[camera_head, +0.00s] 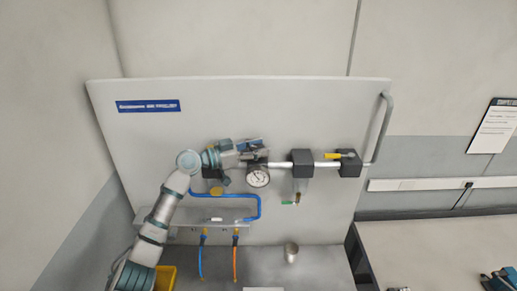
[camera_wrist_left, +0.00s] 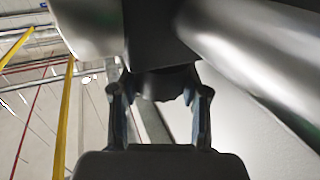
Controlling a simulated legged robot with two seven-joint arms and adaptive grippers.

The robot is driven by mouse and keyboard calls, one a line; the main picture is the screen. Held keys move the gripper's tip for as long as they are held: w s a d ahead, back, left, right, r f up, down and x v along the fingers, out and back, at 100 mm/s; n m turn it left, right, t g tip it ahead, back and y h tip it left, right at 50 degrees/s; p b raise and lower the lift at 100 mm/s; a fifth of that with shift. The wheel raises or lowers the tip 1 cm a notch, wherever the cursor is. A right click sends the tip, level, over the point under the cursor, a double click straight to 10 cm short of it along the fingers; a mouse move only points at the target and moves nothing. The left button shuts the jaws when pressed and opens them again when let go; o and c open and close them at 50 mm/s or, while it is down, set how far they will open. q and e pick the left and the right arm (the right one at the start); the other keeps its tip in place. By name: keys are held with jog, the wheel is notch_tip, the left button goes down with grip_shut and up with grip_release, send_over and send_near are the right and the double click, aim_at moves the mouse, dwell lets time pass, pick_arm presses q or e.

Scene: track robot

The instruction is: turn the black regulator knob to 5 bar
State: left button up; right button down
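My left gripper (camera_head: 246,147) is in front of the wall panel, just above the round white pressure gauge (camera_head: 258,177). It hides the regulator there in the head view. In the left wrist view a dark, rounded knob (camera_wrist_left: 163,84) shows under a black body, between the tips of my left gripper (camera_wrist_left: 160,97). The fingers are spread, one on each side of the knob. A gap shows on the left; contact on the right is unclear. The gauge reading is too small to read. A blue-grey shape at the lower right corner looks like my right gripper (camera_head: 500,279), cut off by the frame.
Blue tubing (camera_head: 230,219) runs below. A metal cup (camera_head: 291,252) and a yellow bin (camera_head: 165,278) stand on the bench.

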aim_at(258, 146)
pick_arm(q)
jog(key=o, duration=0.5)
jog(key=shift+w, duration=0.1)
jog(key=shift+c, duration=0.2)
jog(key=shift+a, duration=0.1)
notch_tip(258, 146, up, 10)
jog(key=shift+w+f, duration=0.1)
